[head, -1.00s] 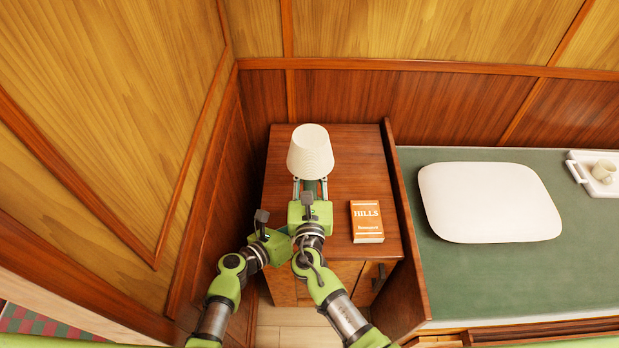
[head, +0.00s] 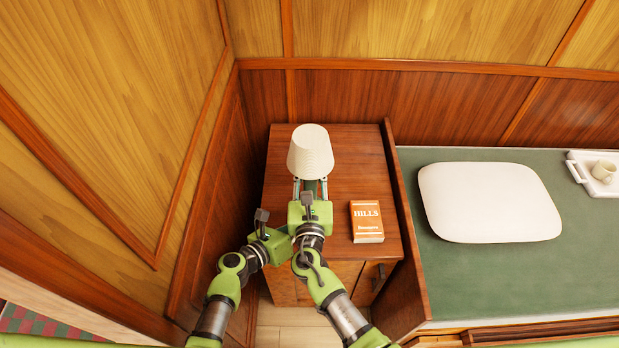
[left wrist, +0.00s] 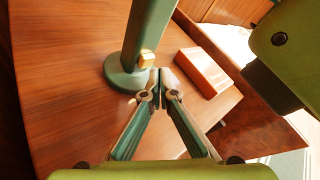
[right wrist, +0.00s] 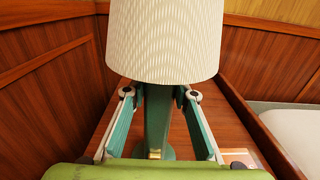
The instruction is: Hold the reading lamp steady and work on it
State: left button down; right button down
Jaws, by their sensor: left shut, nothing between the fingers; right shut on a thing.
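The reading lamp stands upright on the wooden cabinet, with a cream ribbed shade (head: 310,152) and a green stem (right wrist: 157,118). Its round green base (left wrist: 122,74) and a small brass knob (left wrist: 147,59) low on the stem show in the left wrist view. My right gripper (right wrist: 160,95) is shut on the stem just below the shade, one finger on each side. My left gripper (left wrist: 159,84) is shut and empty, its tips close to the base and just below the knob in that picture. I cannot tell whether they touch. In the head view my arms hide the base.
An orange book (head: 367,222) lies on the cabinet top (head: 350,150), right of the lamp. A raised wooden panel (head: 405,215) separates the cabinet from a green berth with a white pillow (head: 490,203) and a tray (head: 577,168) with a cup. Wood-panelled walls stand close left and behind.

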pick_arm(q)
jog(key=shift+w, duration=0.1)
dwell(0.4)
jog(key=shift+w, duration=0.55)
dwell(0.4)
jog(key=shift+s, duration=0.65)
jog(key=shift+s, duration=3.05)
